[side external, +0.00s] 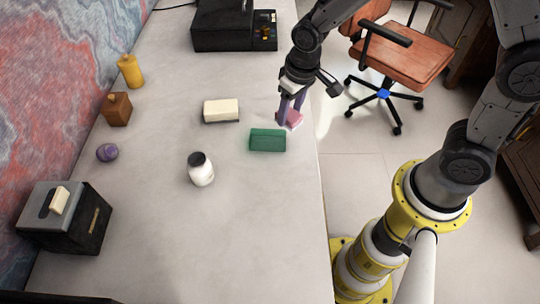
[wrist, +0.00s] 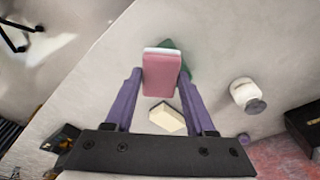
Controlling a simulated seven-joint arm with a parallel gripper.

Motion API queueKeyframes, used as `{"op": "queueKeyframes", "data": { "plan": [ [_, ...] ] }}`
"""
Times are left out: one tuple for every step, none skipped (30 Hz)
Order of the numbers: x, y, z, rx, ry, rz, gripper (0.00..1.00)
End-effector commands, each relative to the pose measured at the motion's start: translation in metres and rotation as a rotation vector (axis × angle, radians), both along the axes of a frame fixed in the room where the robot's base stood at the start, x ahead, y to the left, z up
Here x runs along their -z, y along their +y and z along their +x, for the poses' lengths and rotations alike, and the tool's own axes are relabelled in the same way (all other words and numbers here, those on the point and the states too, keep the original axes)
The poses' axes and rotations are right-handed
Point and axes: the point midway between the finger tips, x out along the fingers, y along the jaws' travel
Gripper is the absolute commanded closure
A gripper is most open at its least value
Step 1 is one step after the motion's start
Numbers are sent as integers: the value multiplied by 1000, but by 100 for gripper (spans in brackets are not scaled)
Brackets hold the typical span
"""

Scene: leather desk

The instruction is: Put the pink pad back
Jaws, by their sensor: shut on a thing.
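The pink pad (side external: 294,121) is between the purple fingers of my gripper (side external: 289,116), near the right edge of the desk. The wrist view shows the pad (wrist: 162,76) held between both fingertips (wrist: 160,73), with a pale layer along its far edge. My gripper is shut on it. A green block (side external: 267,140) lies on the desk just left of and nearer than the pad. In the wrist view the green block (wrist: 184,70) is partly hidden behind the pad. I cannot tell whether the pad touches the desk.
A cream block (side external: 221,109) lies left of my gripper. A purple ball (side external: 107,152), brown bottle (side external: 117,110), yellow bottle (side external: 131,72) and black slotted box (side external: 68,220) line the left. A black machine (side external: 233,28) stands at the back.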

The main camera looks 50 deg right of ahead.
Motion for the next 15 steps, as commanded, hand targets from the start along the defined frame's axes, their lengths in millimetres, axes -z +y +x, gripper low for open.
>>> {"op": "queueKeyframes", "data": {
  "plan": [
    [-1,2,-16,-20,-2,0,97],
    [-2,4,-26,-37,-2,0,97],
    [-4,8,-40,-62,-4,1,97],
    [-6,10,-51,-82,-4,1,97],
    [-7,13,-61,-103,-4,1,97],
    [-10,16,-75,-132,-5,2,97],
    [-11,18,-86,-152,-5,2,97],
    [-13,21,-95,-173,-5,1,97],
    [-14,23,-108,-199,-6,2,97],
    [-16,24,-116,-219,-6,2,97],
    [-17,26,-125,-238,-6,2,97],
    [-18,27,-134,-261,-6,2,97],
    [-19,29,-141,-278,-6,2,97],
    [-20,30,-147,-293,-5,2,97],
    [-22,31,-153,-313,-5,2,97]
  ]
}}
